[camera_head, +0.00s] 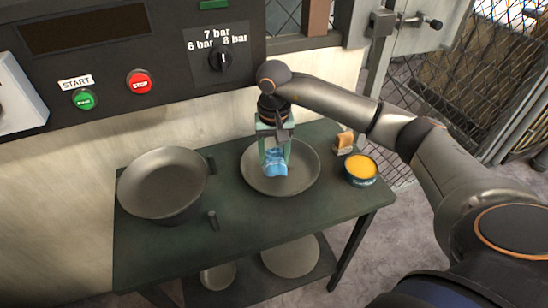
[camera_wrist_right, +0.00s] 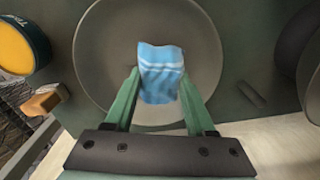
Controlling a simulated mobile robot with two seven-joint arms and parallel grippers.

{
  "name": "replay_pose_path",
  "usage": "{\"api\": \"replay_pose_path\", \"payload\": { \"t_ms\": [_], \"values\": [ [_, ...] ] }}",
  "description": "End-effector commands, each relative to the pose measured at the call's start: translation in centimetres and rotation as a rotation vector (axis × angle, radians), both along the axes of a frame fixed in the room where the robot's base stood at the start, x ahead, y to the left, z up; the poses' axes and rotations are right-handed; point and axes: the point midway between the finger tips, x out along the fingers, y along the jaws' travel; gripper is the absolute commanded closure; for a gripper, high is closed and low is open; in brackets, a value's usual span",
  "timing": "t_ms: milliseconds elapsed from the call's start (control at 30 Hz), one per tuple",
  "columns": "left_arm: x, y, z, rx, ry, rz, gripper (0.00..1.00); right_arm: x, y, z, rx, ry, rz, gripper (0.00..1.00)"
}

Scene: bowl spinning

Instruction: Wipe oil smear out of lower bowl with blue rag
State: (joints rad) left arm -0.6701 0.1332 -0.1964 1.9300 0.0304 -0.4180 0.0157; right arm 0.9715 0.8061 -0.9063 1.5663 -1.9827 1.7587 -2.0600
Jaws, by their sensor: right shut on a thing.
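My right gripper (camera_head: 274,155) has green fingers and is shut on the blue rag (camera_head: 276,169). It holds the rag over the shallow grey bowl (camera_head: 305,172) on the table. In the right wrist view the rag (camera_wrist_right: 160,72), light blue with pale stripes, is between the fingers (camera_wrist_right: 160,88), in front of the shallow bowl (camera_wrist_right: 103,55). I cannot tell whether the rag touches the bowl. No oil smear can be made out; the rag and gripper cover part of the bowl. A deeper grey bowl (camera_head: 163,176) stands at the left. My left gripper is not in view.
An open tin with yellow contents (camera_head: 361,169) and a brown-yellow block (camera_head: 344,142) are right of the shallow bowl. Round dishes (camera_head: 290,257) lie on the lower shelf. A control panel (camera_head: 120,60) is behind.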

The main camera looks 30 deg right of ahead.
Motion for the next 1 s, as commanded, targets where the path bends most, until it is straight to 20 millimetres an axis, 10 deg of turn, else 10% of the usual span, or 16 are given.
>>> {"api": "replay_pose_path", "payload": {
  "t_ms": [1000],
  "values": [
    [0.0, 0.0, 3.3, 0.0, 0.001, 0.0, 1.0, 0.1, -0.1, 5.5, -0.001, -0.003, -0.002, 0.89]
  ]
}}
